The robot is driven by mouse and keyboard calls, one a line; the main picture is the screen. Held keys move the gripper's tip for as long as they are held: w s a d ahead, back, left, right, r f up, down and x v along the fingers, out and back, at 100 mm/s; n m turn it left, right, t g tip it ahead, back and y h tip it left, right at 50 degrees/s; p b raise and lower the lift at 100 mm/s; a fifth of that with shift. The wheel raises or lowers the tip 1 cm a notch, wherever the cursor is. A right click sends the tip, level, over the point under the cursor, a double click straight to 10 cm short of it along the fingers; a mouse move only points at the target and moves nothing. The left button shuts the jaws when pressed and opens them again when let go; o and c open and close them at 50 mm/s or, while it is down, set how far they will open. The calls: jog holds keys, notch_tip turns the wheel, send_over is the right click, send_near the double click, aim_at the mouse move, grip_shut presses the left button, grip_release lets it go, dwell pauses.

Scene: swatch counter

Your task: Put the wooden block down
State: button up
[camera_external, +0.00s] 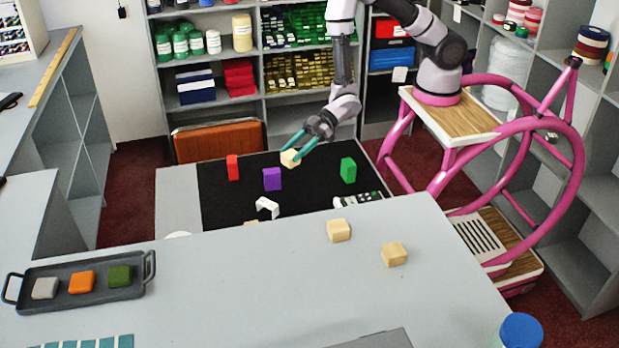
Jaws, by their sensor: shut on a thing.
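My gripper (294,151) has teal fingers and reaches down over the black mat from the upper right. It is shut on a pale wooden block (290,159). The block sits at the fingertips, above or on the black mat (315,187); I cannot tell whether it touches the mat. Two more pale wooden blocks stand on the near grey counter, one at the middle (339,230) and one further right (394,254). Part of another pale piece shows behind the counter's edge.
A red block (232,167), a purple block (272,179) and a green block (348,169) stand on the mat. A white bracket-like piece (267,208) and a remote (358,200) lie nearer. A dark tray (60,302) holds coloured blocks on the near counter (230,280).

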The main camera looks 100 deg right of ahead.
jog(key=s+a+r+n+g+y, duration=0.2)
jog(key=s+a+r+n, duration=0.15)
jog(key=s+a, duration=0.6)
jog(key=s+a+r+n+g+y, duration=0.2)
jog(key=s+a+r+g, duration=0.3)
jog(key=a, duration=0.8)
jog(key=s+a+r+n+y, duration=0.3)
jog(key=s+a, duration=0.5)
jog(key=a, duration=0.3)
send_over(413, 219)
jog(key=shift+h, duration=0.3)
notch_tip(413, 219, down, 5)
jog(key=shift+f, duration=2.5)
jog(key=shift+f, duration=0.1)
jog(key=o, duration=1.3)
jog(key=shift+o, duration=0.2)
